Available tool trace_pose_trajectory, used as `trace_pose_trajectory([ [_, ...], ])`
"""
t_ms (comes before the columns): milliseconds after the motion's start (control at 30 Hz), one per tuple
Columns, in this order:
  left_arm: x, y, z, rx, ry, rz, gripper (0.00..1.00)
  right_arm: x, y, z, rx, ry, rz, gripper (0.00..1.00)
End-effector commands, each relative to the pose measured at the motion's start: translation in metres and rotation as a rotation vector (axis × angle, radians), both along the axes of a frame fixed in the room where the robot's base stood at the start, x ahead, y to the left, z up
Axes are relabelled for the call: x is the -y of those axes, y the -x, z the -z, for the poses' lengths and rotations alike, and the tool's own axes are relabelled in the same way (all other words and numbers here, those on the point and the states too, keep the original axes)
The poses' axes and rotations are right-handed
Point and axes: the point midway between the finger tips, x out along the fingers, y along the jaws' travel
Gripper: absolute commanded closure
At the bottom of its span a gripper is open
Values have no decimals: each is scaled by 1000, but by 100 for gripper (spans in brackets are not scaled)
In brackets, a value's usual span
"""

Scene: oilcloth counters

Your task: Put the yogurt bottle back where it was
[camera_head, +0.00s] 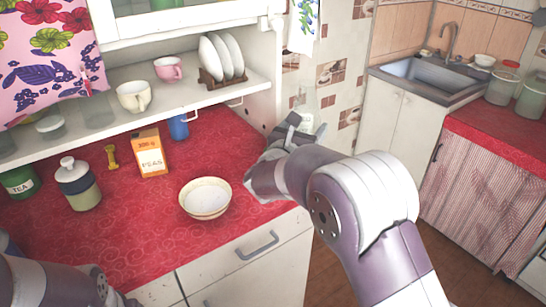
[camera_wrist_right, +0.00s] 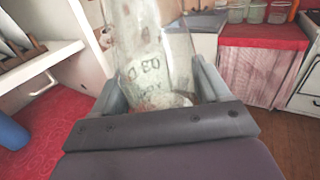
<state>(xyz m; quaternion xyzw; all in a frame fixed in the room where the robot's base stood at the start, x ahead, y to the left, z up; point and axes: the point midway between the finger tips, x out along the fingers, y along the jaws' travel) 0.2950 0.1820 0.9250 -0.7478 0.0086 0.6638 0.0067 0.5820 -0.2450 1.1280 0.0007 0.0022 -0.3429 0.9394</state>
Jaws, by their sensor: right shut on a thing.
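My right gripper (camera_head: 302,128) is shut on the yogurt bottle (camera_head: 304,100), a clear glass bottle held off the counter near its right end, in front of the tiled wall. The gripper hides part of the bottle. My left arm shows at the bottom left of the head view, but its gripper is out of frame.
The red counter (camera_head: 120,240) holds a cream bowl (camera_head: 206,198), an orange-and-white PEAS box (camera_head: 150,154), a blue cup (camera_head: 178,127) and a lidded jar (camera_head: 78,185). A white shelf (camera_head: 205,96) above holds mugs and a plate rack. A sink (camera_head: 438,78) is at the far right.

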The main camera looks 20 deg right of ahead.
Motion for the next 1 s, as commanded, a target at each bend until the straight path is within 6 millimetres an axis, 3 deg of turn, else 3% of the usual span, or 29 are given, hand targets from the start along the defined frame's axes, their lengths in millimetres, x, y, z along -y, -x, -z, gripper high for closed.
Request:
trace_pose_trajectory([
  [200,0,0,-17,0,0,0,57,-37,-39,28,1,1,-3,84],
  [400,0,0,-22,0,0,0,57,-57,-61,47,6,0,-1,84],
  [700,0,0,-31,0,0,0,57,-59,-64,88,4,0,-2,84],
  [1000,0,0,-28,0,0,0,57,-59,-64,92,6,0,-2,84],
])
